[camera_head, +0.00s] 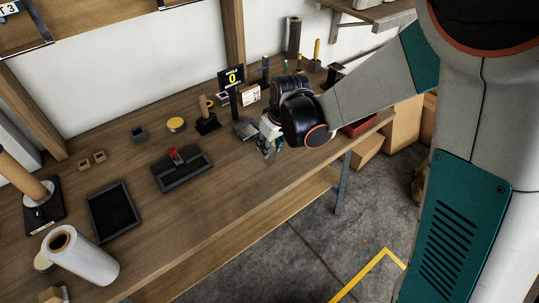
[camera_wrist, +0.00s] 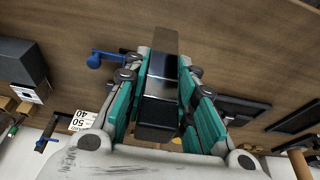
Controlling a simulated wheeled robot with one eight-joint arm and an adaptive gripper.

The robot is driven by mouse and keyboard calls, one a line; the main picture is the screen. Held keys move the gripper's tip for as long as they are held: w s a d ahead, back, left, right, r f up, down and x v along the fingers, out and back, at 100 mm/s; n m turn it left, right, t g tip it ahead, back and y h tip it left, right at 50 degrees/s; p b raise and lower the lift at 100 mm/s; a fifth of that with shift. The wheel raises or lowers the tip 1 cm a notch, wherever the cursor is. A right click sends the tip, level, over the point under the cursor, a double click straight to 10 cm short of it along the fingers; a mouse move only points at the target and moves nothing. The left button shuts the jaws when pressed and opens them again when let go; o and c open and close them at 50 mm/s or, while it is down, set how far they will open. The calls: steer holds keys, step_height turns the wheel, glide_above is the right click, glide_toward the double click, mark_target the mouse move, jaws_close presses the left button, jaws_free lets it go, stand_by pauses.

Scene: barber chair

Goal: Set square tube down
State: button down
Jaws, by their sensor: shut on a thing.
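The square tube (camera_wrist: 160,112) is a dark, partly shiny bar between the teal fingers of my gripper (camera_wrist: 165,72) in the wrist view. The fingers are shut on its two sides, and its ends stick out beyond them. In the head view my gripper (camera_head: 271,147) is over the right part of the wooden workbench (camera_head: 225,205), near its front edge. The tube cannot be made out clearly there. I cannot tell whether it touches the bench top.
A black holder with a red part (camera_head: 180,170), a dark flat tray (camera_head: 112,212) and a white roll (camera_head: 80,255) are to the left. A numbered sign (camera_head: 231,77) and several upright tools stand behind my gripper. Bare bench lies in front of the holder.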

steer(key=shift+f+b, duration=0.7)
steer(key=shift+f, duration=1.35)
steer(key=shift+f, duration=0.1)
steer(key=c, duration=1.3)
jaws_free()
steer(key=p+v, duration=0.4)
steer(key=v, duration=0.8)
steer(key=shift+a, duration=0.1)
